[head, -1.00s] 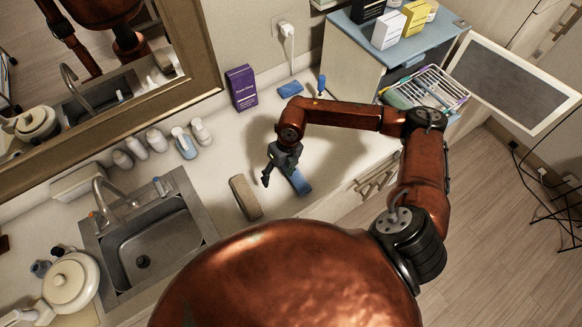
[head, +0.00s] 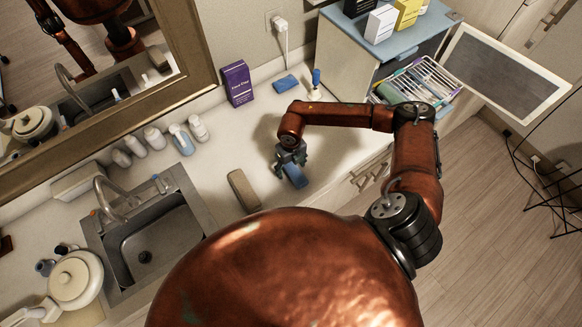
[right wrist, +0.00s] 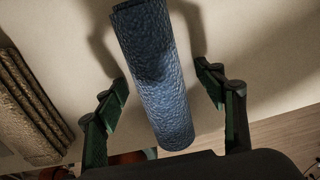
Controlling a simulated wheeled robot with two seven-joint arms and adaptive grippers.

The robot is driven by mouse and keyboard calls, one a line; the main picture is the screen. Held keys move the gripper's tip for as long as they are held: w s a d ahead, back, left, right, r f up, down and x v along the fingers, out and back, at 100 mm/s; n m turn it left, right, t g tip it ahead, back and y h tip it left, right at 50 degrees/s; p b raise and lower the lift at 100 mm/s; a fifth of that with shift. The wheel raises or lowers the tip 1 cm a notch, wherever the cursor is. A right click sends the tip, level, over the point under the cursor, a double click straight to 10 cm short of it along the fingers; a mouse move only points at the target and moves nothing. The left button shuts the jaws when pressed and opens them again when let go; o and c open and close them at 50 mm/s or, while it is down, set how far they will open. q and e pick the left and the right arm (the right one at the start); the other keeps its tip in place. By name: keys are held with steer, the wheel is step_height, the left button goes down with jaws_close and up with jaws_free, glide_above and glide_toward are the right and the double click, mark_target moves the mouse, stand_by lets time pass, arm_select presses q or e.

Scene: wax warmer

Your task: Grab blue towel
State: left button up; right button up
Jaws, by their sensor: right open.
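The blue towel (head: 295,176) is rolled up and lies on the counter. My right gripper (head: 291,158) is right over it, pointing down at the counter. In the right wrist view the towel (right wrist: 158,75) runs lengthwise between the two open fingers (right wrist: 168,90), with a gap on each side. My left gripper is not in view.
A tan rolled towel (head: 243,190) lies to the left of the blue one. A sink (head: 150,240) is further left. A purple box (head: 237,83) and a flat blue item (head: 285,83) stand toward the wall. An open cabinet (head: 375,50) with a tray (head: 425,80) is at right.

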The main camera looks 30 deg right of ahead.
steer(key=shift+c, duration=0.5)
steer(key=c, duration=1.2)
steer(key=shift+r, duration=0.1)
